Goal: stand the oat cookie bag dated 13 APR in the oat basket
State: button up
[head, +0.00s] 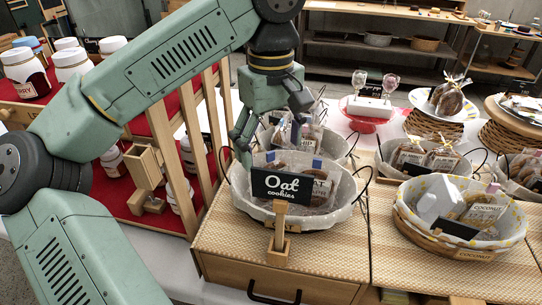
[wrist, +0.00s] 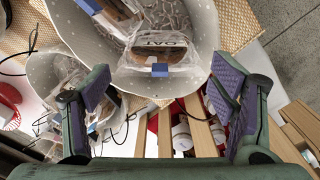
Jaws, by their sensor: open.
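The oat basket (head: 343,208), lined with pale cloth, stands behind a black "Oat cookies" sign (head: 282,185) in the head view. Clear cookie bags (head: 322,188) stand in it, partly hidden by the sign. In the wrist view the basket (wrist: 205,28) is at the top, and a bag labelled OAT (wrist: 165,48) with a blue tag lies inside its near edge. No date is readable, so I cannot tell which bag is 13 APR. My gripper (head: 268,137) is above the basket's back left side; in the wrist view (wrist: 155,96) its fingers are wide apart and empty.
Another basket of bags (head: 318,140) stands close behind. A coconut basket (head: 470,243) is to the right on a woven riser. A wooden rack (head: 190,135) with jars (head: 25,72) borders the left side. A red cake stand (head: 370,110) is further back.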

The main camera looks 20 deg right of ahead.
notch_tip(320, 180, up, 9)
jog(key=shift+p, duration=0.3)
